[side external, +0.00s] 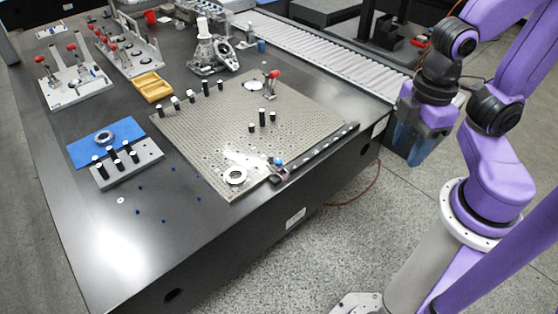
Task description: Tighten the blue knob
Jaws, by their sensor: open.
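The blue knob (278,161) is a small round cap on a dark clamp (277,173). The clamp sits near the front right edge of the perforated metal plate (205,135), at the near end of a dark rail (320,150). My gripper (408,148) hangs to the right of the table, well apart from the knob and beyond the table edge. It points down and is open. Its fingers look bluish and translucent, and nothing shows between them. How far the knob is turned cannot be told.
Metal rings, black pins and a red-handled toggle clamp (271,84) stand on the plate. A blue mat (82,152) and grey pin block (128,164) lie at left. A roller conveyor (320,55) runs behind. The black table's front left (100,250) is largely clear.

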